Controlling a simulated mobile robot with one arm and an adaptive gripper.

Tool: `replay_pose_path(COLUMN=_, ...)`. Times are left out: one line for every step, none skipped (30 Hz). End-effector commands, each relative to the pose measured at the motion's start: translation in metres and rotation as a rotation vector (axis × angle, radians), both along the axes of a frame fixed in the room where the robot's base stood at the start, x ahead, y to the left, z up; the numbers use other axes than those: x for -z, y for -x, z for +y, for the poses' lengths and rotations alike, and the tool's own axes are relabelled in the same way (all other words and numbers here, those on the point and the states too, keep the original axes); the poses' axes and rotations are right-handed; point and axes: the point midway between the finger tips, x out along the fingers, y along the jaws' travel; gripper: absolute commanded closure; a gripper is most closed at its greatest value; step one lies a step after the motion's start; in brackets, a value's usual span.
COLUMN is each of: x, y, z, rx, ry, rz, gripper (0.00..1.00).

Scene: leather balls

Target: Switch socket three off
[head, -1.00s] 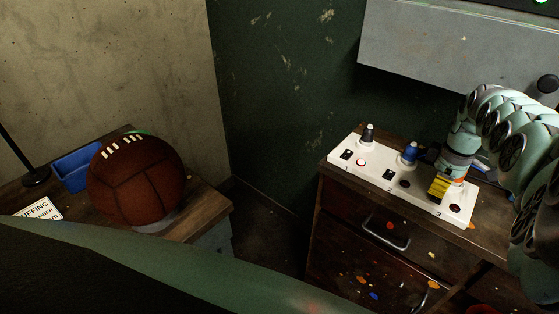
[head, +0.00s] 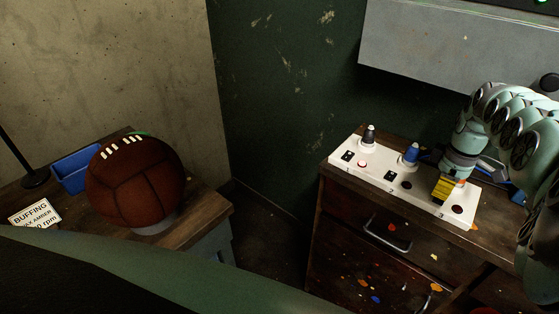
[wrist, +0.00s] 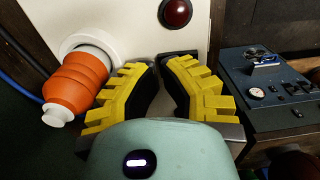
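The white socket strip (head: 420,190) lies on the wooden cabinet, with sockets numbered from 1 at the left. A black plug (head: 369,135) is in socket one and a blue plug (head: 411,153) in socket two. The orange plug (wrist: 78,85) at socket three shows left of my gripper in the wrist view. The round dark-red lamp (wrist: 176,12) of socket three is beyond the fingertips; it also shows in the head view (head: 457,209). My gripper (wrist: 160,66) has its yellow fingertips drawn together, empty, over the strip at socket three. The fingers hide socket three's switch.
A grey-blue device with a gauge (wrist: 275,90) stands right of the strip. A grey box (head: 450,50) is on the wall above. A brown leather ball (head: 137,180), a blue bin (head: 75,170) and a buffing sign (head: 35,214) are on the left bench.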

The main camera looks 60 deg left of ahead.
Motion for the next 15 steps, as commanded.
replay_pose_path(x=-0.004, y=-0.001, z=0.0, rx=0.001, ry=-0.001, rz=-0.002, gripper=1.0)
replay_pose_path(x=-0.005, y=-0.001, z=0.0, rx=0.001, ry=-0.001, rz=-0.002, gripper=1.0)
replay_pose_path(x=-0.006, y=-0.001, z=0.0, rx=0.0, ry=-0.002, rz=-0.002, gripper=1.0)
replay_pose_path(x=-0.006, y=-0.001, z=0.001, rx=0.0, ry=-0.002, rz=-0.003, gripper=1.0)
replay_pose_path(x=-0.007, y=-0.001, z=0.001, rx=0.0, ry=-0.003, rz=-0.002, gripper=1.0)
replay_pose_path(x=-0.009, y=-0.002, z=0.001, rx=0.0, ry=-0.003, rz=-0.003, gripper=1.0)
replay_pose_path(x=-0.011, y=-0.002, z=0.001, rx=0.0, ry=-0.004, rz=-0.004, gripper=1.0)
replay_pose_path(x=-0.013, y=-0.002, z=0.001, rx=0.001, ry=-0.004, rz=-0.004, gripper=1.0)
replay_pose_path(x=-0.016, y=-0.003, z=0.001, rx=0.002, ry=-0.004, rz=-0.005, gripper=1.0)
replay_pose_path(x=-0.019, y=-0.003, z=0.001, rx=0.001, ry=-0.005, rz=-0.005, gripper=1.0)
replay_pose_path(x=-0.022, y=-0.003, z=0.001, rx=0.002, ry=-0.004, rz=-0.005, gripper=1.0)
replay_pose_path(x=-0.026, y=-0.003, z=0.0, rx=0.002, ry=-0.003, rz=-0.003, gripper=1.0)
replay_pose_path(x=-0.029, y=-0.002, z=0.0, rx=0.001, ry=-0.002, rz=-0.003, gripper=1.0)
replay_pose_path(x=-0.032, y=-0.002, z=-0.001, rx=0.001, ry=0.0, rz=-0.002, gripper=1.0)
replay_pose_path(x=-0.038, y=-0.003, z=-0.001, rx=0.003, ry=0.0, rz=-0.002, gripper=1.0)
